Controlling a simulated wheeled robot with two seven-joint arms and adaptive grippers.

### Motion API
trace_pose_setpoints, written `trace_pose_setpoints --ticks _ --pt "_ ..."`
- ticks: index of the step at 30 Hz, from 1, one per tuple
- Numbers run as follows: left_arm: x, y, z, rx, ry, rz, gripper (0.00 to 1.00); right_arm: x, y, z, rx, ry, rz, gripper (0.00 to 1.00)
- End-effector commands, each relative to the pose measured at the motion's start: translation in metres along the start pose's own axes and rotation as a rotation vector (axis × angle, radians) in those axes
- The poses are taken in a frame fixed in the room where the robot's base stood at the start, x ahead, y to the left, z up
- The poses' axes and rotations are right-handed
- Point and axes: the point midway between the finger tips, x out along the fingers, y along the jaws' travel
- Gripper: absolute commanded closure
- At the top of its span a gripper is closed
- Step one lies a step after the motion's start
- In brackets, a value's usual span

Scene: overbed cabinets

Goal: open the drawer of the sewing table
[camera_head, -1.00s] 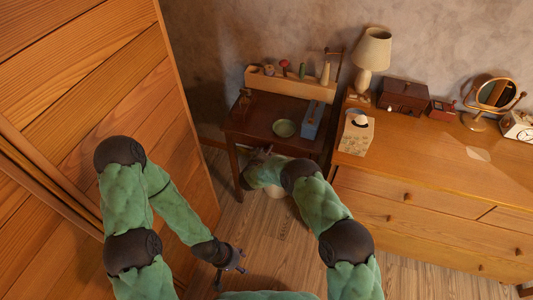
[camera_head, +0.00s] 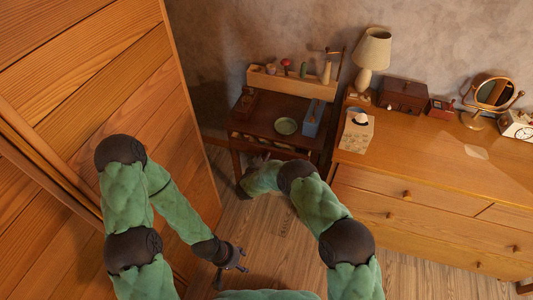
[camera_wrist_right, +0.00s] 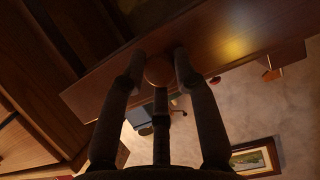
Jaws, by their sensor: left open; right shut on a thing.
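The dark brown sewing table (camera_head: 262,117) stands against the back wall in the head view. Along its front edge the drawer (camera_head: 236,145) appears pulled partly out, with small pale contents just visible inside. In the right wrist view the drawer front (camera_wrist_right: 110,92) is a long wooden panel with a round knob (camera_wrist_right: 159,70). My right gripper (camera_wrist_right: 160,66) is shut on the knob, its fingers around it. In the head view my right gripper (camera_head: 262,160) is at the table front, partly hidden by its own arm. My left gripper (camera_head: 238,260) is open and empty, low above the floor.
A green dish (camera_head: 286,126) and a blue-grey box (camera_head: 313,118) sit on the tabletop. A dresser (camera_head: 430,175) with a lamp (camera_head: 372,54) stands on the right. A tall wooden cabinet (camera_head: 90,60) is close on the left. Bare floor (camera_head: 275,225) lies in front.

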Motion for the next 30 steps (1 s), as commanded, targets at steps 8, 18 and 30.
trace_pose_setpoints --ticks 8,18,30 --pt "-0.022 0.008 0.001 0.000 0.000 0.000 0.46 -0.063 -0.002 0.018 0.000 0.007 -0.003 1.00" --pt "-0.034 0.012 0.001 0.000 0.000 0.000 0.46 -0.117 -0.003 0.041 0.004 0.012 -0.002 1.00" --pt "-0.036 0.013 0.001 0.000 0.000 0.000 0.46 -0.133 -0.003 0.048 0.008 0.014 0.000 1.00"
